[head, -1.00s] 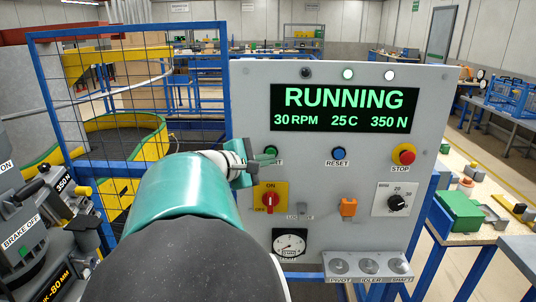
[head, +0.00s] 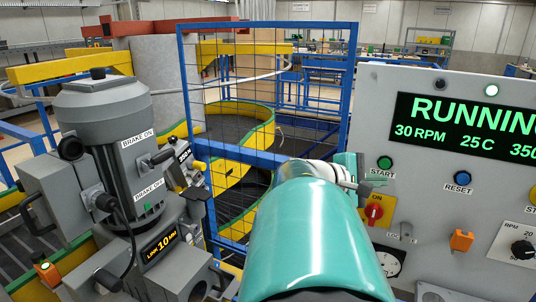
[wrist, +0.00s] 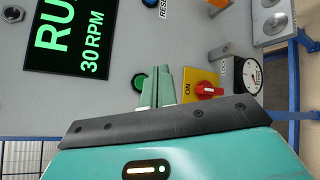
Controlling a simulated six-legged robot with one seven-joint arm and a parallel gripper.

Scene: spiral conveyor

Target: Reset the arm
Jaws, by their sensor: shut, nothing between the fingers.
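My gripper (head: 376,181) is shut and empty in front of the grey control panel (head: 415,88), just below the green START button (head: 385,162). In the wrist view its two pale green fingers (wrist: 157,85) lie close together, and the START button (wrist: 139,82) shows right beside their tips. I cannot tell whether they touch the panel. My teal arm reaches forward from the bottom of the head view. The display (head: 468,126) reads RUNNING, 30 RPM and 25 C; its right end is cut off.
The panel carries a blue RESET button (head: 462,178), a red switch on a yellow plate (head: 375,212) and an orange toggle (head: 462,241). A grey motor unit (head: 105,110) with brake labels stands at left. A blue-framed mesh guard (head: 181,75) fronts the yellow-sided spiral conveyor (head: 240,182).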

